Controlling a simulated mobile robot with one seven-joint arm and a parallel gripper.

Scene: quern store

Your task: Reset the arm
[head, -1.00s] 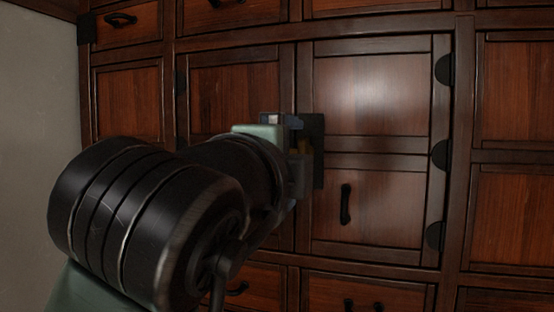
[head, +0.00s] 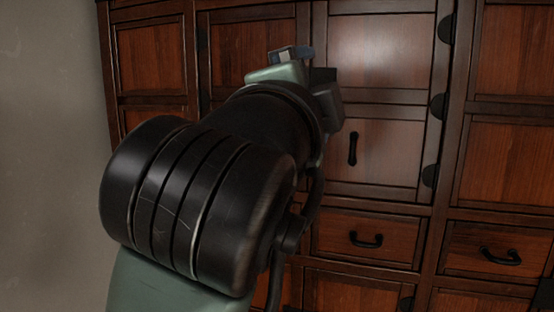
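My arm fills the left and middle of the head view, with its wide black joint in front and its wrist pointing up and away toward the cabinet. My gripper (head: 326,92) is at the far end of the arm, in front of the cabinet doors. The arm hides most of it, and its fingertips cannot be made out. I see nothing held in it. Whether it touches the cabinet cannot be told.
A dark wooden cabinet (head: 378,206) fills the background. A door (head: 380,150) with a black upright handle is shut behind the gripper. Below are shut drawers (head: 375,239) with black handles. A plain grey wall (head: 50,150) stands at the left.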

